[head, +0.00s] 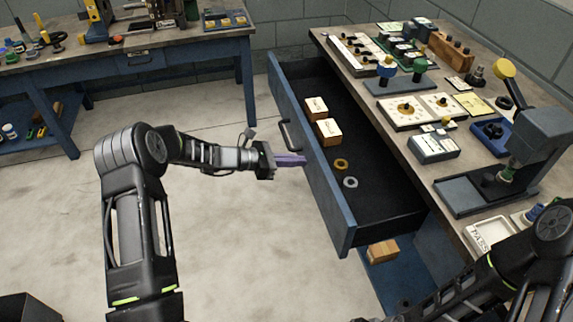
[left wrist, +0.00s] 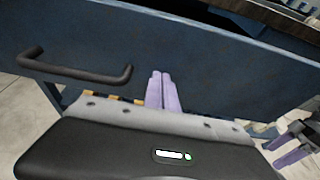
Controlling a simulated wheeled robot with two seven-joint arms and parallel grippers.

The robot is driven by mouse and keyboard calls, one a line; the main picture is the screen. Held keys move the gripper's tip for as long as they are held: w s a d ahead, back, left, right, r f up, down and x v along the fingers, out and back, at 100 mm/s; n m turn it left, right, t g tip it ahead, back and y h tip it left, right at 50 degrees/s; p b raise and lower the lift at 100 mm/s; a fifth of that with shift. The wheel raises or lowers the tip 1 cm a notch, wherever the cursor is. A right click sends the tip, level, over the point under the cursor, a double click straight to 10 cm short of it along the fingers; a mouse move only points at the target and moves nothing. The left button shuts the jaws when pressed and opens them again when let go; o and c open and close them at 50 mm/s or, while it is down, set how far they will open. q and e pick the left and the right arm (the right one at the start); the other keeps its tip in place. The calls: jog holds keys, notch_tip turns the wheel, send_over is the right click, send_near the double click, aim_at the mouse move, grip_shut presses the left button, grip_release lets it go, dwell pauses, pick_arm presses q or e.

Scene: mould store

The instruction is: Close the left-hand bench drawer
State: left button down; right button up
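The bench drawer (head: 338,196) stands pulled far out from the bench (head: 437,185) on the right in the head view. Its blue front carries a dark bar handle (head: 288,134), which also shows in the left wrist view (left wrist: 75,68). Inside lie two small boxes and two rings. My left gripper (head: 303,160) has its purple fingers together, pointing at the drawer front to the right of the handle in the left wrist view (left wrist: 160,78). I cannot tell whether the tips touch it. My right gripper (left wrist: 287,148) shows at that view's right edge, fingers apart and empty.
The benchtop is crowded with gauges, blocks, cards and a dark stand (head: 500,165). A wooden block (head: 382,251) sits on a blue shelf below the drawer. Another blue bench (head: 130,50) stands at the back left. The concrete floor before the drawer is clear.

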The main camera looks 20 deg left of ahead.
pick_arm(q)
jog(key=b, duration=0.5)
send_over(361, 162)
jog(key=a, duration=0.1)
jog(key=shift+s+a, duration=0.1)
jog(key=shift+s, duration=0.25)
jog(key=shift+w+d+b, duration=0.3)
jog(key=shift+w+d, duration=0.05)
jog(key=shift+d, duration=0.15)
jog(key=shift+r, duration=0.15)
jog(key=shift+d+r, duration=0.1)
jog(key=shift+r, duration=0.05)
